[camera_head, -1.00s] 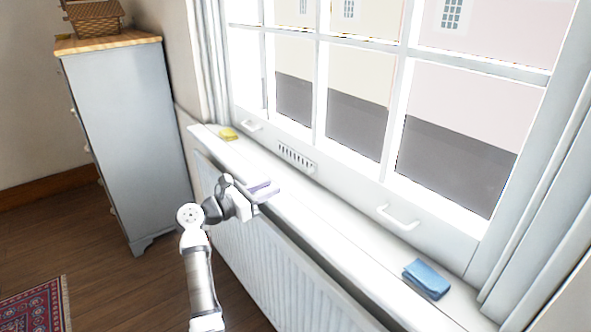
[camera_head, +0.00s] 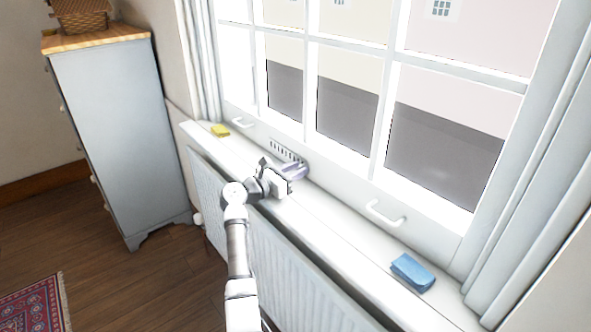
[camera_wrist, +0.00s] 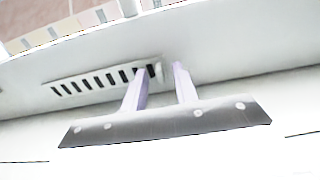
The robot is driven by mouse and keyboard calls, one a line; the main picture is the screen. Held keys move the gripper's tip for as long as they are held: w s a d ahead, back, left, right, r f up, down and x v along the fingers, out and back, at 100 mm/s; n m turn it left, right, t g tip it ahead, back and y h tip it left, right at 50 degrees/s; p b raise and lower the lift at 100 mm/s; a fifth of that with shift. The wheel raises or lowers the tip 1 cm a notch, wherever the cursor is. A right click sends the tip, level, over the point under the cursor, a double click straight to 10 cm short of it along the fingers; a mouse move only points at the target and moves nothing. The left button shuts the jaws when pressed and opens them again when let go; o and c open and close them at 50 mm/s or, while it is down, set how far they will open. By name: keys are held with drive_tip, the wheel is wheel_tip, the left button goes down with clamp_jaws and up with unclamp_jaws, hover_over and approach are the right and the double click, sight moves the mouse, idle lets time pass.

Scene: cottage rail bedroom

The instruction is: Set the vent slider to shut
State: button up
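The vent (camera_head: 283,150) is a pale plate with dark slots on the window's bottom rail. In the wrist view the vent (camera_wrist: 100,82) shows a row of dark open slots. A small pale knob, seemingly the slider (camera_wrist: 158,71), is at its right end. My gripper (camera_head: 301,170) is at the vent's right end, above the sill. In the wrist view my gripper (camera_wrist: 161,77) is open, with one lilac finger on each side of the knob. Whether the fingers touch it, I cannot tell. In the head view my gripper hides the slider.
The window sill (camera_head: 335,226) runs below the vent, with a radiator (camera_head: 290,275) under it. A yellow cloth or sponge (camera_head: 220,130) and a folded blue cloth (camera_head: 412,272) lie on the sill. Window handles (camera_head: 385,213) stick out from the rail. A grey dresser (camera_head: 120,140) stands at the left.

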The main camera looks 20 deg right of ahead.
clamp_jaws()
drive_tip(key=w+b, duration=0.2)
drive_tip(key=b, duration=0.1)
drive_tip(key=shift+a+f, duration=0.2)
drive_tip(key=shift+a, duration=0.2)
drive_tip(key=shift+w+a+b, duration=0.1)
drive_tip(key=shift+w+b, duration=0.2)
drive_tip(key=shift+r, duration=0.25)
drive_tip(key=shift+w+a, duration=0.1)
